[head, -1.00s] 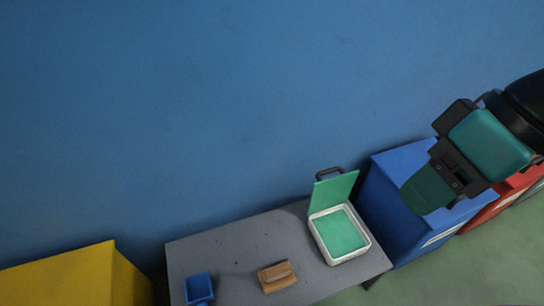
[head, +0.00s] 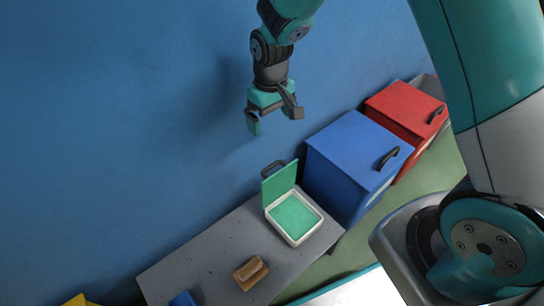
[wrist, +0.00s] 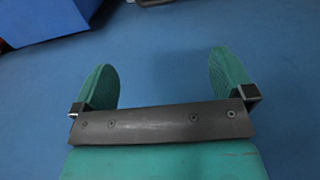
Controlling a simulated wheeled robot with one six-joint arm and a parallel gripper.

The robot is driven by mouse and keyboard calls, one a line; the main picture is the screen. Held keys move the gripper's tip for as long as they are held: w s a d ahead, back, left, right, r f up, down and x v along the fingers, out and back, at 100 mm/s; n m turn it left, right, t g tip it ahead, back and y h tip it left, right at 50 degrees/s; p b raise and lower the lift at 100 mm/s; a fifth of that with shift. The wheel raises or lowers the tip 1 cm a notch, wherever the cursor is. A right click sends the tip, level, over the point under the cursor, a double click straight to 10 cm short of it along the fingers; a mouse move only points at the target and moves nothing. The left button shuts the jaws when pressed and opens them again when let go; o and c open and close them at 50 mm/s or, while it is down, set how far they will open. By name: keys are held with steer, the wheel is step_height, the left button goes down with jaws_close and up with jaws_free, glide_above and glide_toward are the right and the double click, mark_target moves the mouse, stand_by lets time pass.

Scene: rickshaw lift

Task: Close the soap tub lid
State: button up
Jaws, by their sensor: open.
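The soap tub (head: 296,222) is a white square tub with green contents, standing at the right end of the grey table. Its green lid (head: 279,182) stands open, raised upright at the tub's wall side, with a dark handle (head: 272,168) at its top. My gripper (head: 274,122) is open and empty, in the air above and behind the lid, near the blue wall. It touches nothing. In the wrist view my gripper (wrist: 165,80) shows two green fingers spread apart, with blue wall between them. The tub and lid do not show there.
On the grey table (head: 205,250) lie a brown brush-like block (head: 251,272) and a blue container (head: 183,299). A blue bin (head: 345,160) and a red bin (head: 402,108), both with dark handles, stand right of the table. The blue wall (head: 120,120) runs behind everything.

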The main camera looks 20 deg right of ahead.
mark_target(272, 165)
step_height(272, 165, down, 18)
steer(key=b, duration=0.6)
steer(key=shift+w+d, duration=0.1)
steer(key=shift+w, duration=0.05)
steer(key=c, duration=0.9)
steer(key=shift+d, duration=0.1)
steer(key=shift+c, duration=0.5)
